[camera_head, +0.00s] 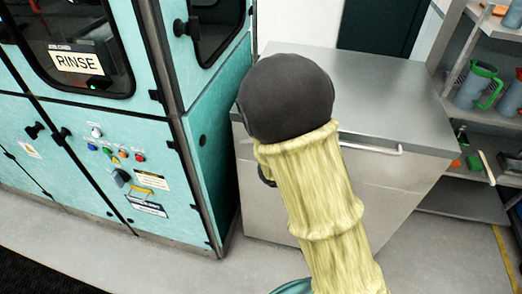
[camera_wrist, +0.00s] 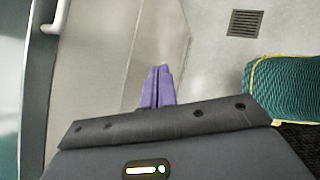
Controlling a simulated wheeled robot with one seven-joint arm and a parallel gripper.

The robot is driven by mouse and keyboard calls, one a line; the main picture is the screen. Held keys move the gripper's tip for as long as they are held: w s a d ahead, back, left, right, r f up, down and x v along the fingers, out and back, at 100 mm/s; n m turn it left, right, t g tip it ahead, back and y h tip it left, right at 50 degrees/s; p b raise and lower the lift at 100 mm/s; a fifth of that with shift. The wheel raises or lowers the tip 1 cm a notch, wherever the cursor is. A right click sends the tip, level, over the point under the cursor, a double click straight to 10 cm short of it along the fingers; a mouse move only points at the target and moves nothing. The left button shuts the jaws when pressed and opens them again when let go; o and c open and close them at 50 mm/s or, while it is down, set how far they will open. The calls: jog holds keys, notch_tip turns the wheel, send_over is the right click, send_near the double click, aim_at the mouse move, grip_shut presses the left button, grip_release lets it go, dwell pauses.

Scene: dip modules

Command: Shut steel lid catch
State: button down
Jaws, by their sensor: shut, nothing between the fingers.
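A steel chest (camera_head: 388,190) with a flat grey lid (camera_head: 385,90) stands right of the teal machine. The lid appears down. A pale bar handle (camera_head: 372,146) runs along its front edge, and a bar handle also shows at upper left in the wrist view (camera_wrist: 60,14). I cannot make out the catch in either view. My arm covers the left part of the chest front in the head view and hides most of my gripper. In the wrist view my gripper's purple fingers (camera_wrist: 157,86) are together and empty, in front of a pale steel surface. I cannot tell whether they touch it.
The teal machine (camera_head: 215,130) with a RINSE sign and buttons stands close at left. Shelves (camera_head: 462,190) with jugs (camera_head: 478,85) are at right. The floor in front of the chest is clear, with a drain grate (camera_wrist: 245,23) in the wrist view.

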jog(key=w+a+f+n+t+y+b, duration=0.2)
jog(key=w+a+n+t, duration=0.3)
jog(key=a+n, duration=0.35)
jog(key=w+a+f+n+t+y+b, duration=0.15)
jog(key=w+a+n+t, duration=0.3)
jog(key=a+n, duration=0.45)
jog(key=w+p, duration=0.1)
jog(key=w, duration=0.7)
jog(key=shift+w+d+m+p, duration=0.35)
jog(key=shift+w+m+p, duration=0.05)
jog(key=shift+m, duration=0.05)
jog(key=shift+a+p, duration=0.15)
jog(key=shift+p, duration=0.2)
